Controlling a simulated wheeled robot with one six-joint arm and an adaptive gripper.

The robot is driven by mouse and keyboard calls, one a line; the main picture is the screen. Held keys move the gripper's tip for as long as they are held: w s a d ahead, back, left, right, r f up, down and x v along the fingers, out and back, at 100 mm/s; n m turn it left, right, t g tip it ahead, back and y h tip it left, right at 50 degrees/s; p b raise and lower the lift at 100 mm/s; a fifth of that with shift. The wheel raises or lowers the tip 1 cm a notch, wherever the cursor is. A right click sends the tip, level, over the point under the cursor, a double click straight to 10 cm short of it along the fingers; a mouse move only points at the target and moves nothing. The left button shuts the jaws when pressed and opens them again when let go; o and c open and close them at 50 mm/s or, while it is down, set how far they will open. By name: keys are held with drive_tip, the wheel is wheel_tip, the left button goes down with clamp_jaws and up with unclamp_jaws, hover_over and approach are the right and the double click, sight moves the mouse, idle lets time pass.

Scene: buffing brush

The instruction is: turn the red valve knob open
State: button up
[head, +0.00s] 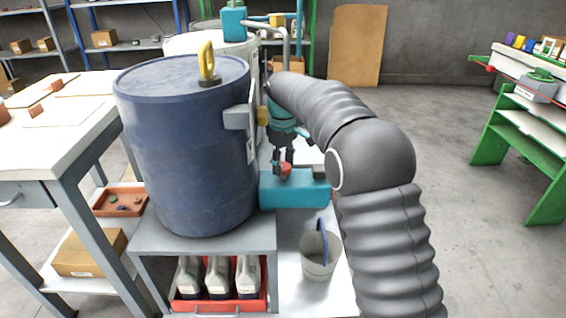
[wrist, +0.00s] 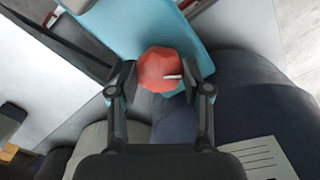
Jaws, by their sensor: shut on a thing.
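The red valve knob (wrist: 158,68) is faceted, with a short pale line on its face. It sits over a teal block in the wrist view (wrist: 200,30). My gripper (wrist: 160,80) has one finger on each side of the knob and is shut on it. In the head view the knob (head: 285,169) shows small and partly covered by my gripper (head: 284,160), which reaches down to it from above. The teal block (head: 300,192) lies just below and to the right there. I cannot tell how far the knob is turned.
A large dark blue drum (head: 185,150) stands on a grey stand (head: 205,238) close left of my gripper. A grey bucket (head: 320,262) stands below right of the teal block. A red tray (head: 218,303) holds white bottles. Open floor (head: 450,170) lies to the right.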

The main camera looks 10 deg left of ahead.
sight(283, 166)
drive_tip(key=n, duration=0.3)
drive_tip(key=shift+a+n, duration=0.1)
drive_tip(key=shift+n, duration=2.1)
drive_tip(key=o, duration=1.2)
drive_tip(key=shift+c, duration=0.2)
wheel_tip(283, 166, up, 12)
